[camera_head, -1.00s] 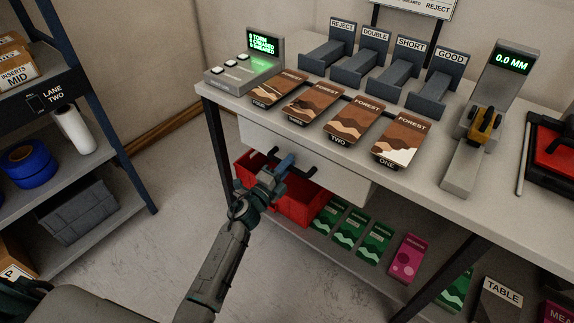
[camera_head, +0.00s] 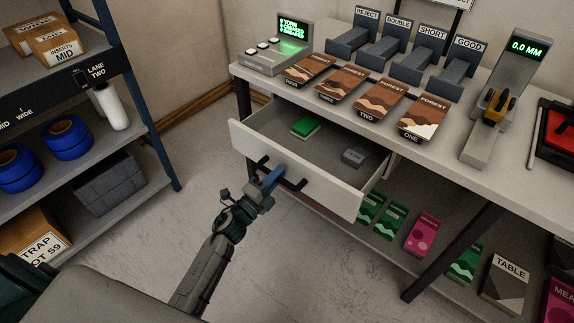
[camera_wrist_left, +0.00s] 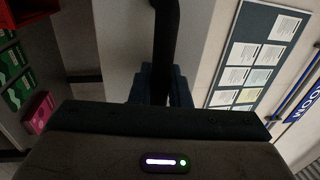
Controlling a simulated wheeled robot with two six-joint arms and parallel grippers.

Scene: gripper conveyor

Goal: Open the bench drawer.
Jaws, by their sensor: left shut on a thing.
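The bench drawer (camera_head: 315,177) is pulled well out from under the bench top. Its inside shows, with a green packet (camera_head: 306,126) and a small grey block (camera_head: 355,155) on its floor. The black drawer handle (camera_head: 294,184) is on the front panel. My left gripper (camera_head: 271,180) is shut on the handle; in the left wrist view the dark handle bar (camera_wrist_left: 166,45) runs between the blue fingers (camera_wrist_left: 163,85). My right gripper is not in view.
Four brown FOREST packs lie on the bench top (camera_head: 460,180). A grey shelf unit (camera_head: 120,150) with blue rolls stands at the left. Green and pink packs sit on the shelf below the bench. The floor (camera_head: 300,260) before the drawer is clear.

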